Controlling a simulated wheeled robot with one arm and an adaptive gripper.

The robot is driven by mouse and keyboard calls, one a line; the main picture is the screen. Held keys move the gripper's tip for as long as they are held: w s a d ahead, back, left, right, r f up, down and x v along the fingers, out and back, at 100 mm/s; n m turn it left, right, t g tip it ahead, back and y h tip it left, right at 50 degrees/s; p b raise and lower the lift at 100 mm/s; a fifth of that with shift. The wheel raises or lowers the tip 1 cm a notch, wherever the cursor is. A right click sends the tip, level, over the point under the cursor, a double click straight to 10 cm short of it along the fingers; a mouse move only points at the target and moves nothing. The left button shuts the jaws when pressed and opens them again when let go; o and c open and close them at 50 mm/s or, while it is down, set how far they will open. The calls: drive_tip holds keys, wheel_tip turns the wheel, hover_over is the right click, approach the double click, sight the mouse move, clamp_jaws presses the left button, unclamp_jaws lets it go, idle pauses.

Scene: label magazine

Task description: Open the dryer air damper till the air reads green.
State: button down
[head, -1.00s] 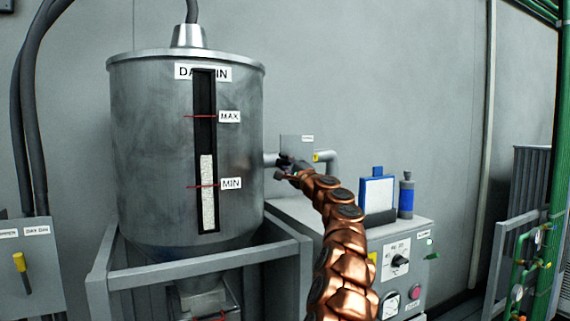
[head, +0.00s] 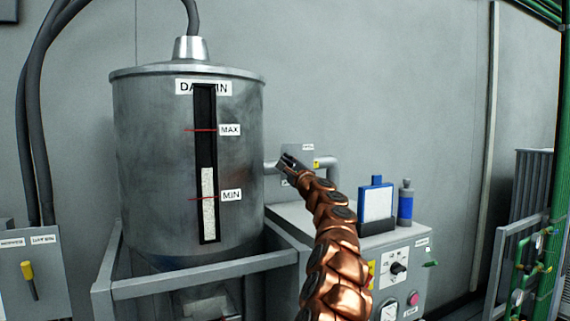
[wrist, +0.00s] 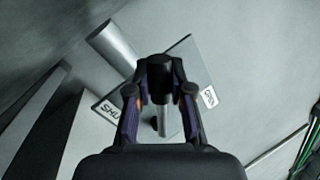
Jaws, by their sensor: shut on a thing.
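The damper plate (head: 306,151) is on the grey pipe behind the dryer; it also shows in the wrist view (wrist: 190,62), with a "SHUT" label at left and an "OPEN" label at right. My gripper (head: 290,162) is in front of this plate. In the wrist view my gripper (wrist: 160,97) is shut on the damper lever, whose grey rod (wrist: 163,120) shows between the fingers. The fingers hide part of the lever, so its exact angle is unclear. The dryer's round dial (head: 390,311) is cut by the lower edge; its reading cannot be told.
The dryer cabinet (head: 415,243) carries a knob (head: 398,268) and a red button (head: 413,298). A blue-framed board (head: 376,205) and a blue bottle (head: 405,203) stand on it, right of my arm. The big steel bin (head: 155,160) and its frame (head: 200,269) stand at left.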

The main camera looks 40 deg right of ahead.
drive_tip(key=c, duration=1)
unclamp_jaws()
drive_tip(key=shift+s, duration=0.1)
